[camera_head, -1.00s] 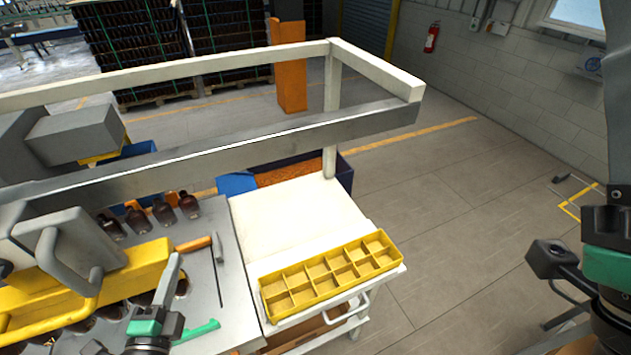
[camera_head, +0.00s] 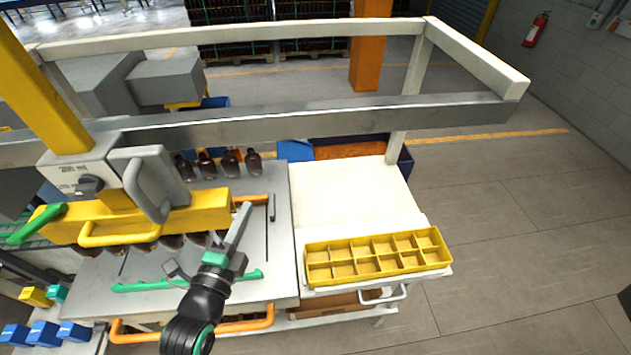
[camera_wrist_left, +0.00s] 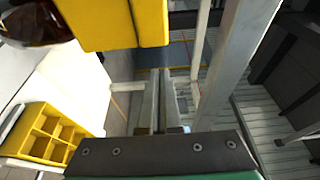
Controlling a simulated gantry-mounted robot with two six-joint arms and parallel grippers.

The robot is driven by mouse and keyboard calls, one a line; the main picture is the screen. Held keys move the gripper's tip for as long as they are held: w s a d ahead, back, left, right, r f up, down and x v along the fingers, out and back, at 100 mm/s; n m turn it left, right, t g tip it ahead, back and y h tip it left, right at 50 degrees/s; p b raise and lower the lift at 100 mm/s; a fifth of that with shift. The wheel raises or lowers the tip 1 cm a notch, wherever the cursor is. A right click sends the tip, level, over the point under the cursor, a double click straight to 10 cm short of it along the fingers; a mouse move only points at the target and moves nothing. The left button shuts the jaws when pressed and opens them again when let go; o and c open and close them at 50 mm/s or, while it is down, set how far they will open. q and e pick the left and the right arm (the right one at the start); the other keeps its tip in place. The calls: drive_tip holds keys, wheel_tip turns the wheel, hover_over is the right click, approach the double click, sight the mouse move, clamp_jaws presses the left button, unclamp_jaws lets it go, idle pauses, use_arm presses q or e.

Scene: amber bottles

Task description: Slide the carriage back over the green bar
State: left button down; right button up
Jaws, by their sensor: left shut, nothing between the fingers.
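The carriage (camera_head: 90,172) is a pale grey box with a grey loop handle (camera_head: 150,184), hung on the metal rail at the left. A yellow gripping head (camera_head: 190,212) is under it, with amber bottles partly hidden below. The green bar (camera_head: 190,281) lies on the grey work plate, in front of and below the head's right part. My left gripper (camera_head: 240,224) is shut and empty, just off the head's right end. In the left wrist view its fingers (camera_wrist_left: 160,122) are together, with the yellow head (camera_wrist_left: 118,22) above them. My right gripper is out of view.
Several amber bottles (camera_head: 228,164) stand behind the head. A yellow divided tray (camera_head: 378,257) with empty compartments sits on the white cart (camera_head: 345,195) at right. The long rail (camera_head: 330,120) spans above the table. Blue blocks (camera_head: 44,335) lie front left.

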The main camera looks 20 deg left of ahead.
use_arm(q)
drive_tip(key=s+d+b, duration=0.1)
drive_tip(key=s, duration=0.8)
drive_tip(key=shift+s+d, duration=0.25)
drive_tip(key=shift+s, duration=0.1)
drive_tip(key=shift+r, duration=0.1)
drive_tip(key=w+d+r+t+h+p, duration=0.1)
drive_tip(key=w+r+t+p, duration=0.15)
drive_tip(key=r, duration=1.05)
drive_tip(key=w+d+r+t+p, duration=0.1)
drive_tip(key=d+r+t+p, duration=0.15)
drive_tip(key=r, duration=1.05)
drive_tip(key=s+d+r+n+t+h+p, duration=0.15)
drive_tip(key=r+n, duration=0.35)
drive_tip(key=r, duration=0.5)
drive_tip(key=s+a+r+n+t, duration=0.1)
drive_tip(key=s+r+n+t, duration=0.25)
drive_tip(key=r, duration=0.75)
wheel_tip(320, 180, down, 8)
drive_tip(key=n+b, duration=0.8)
drive_tip(key=shift+w+d+f+g+h, duration=0.25)
drive_tip(key=shift+w+d+g+h, duration=0.1)
drive_tip(key=shift+w, duration=0.1)
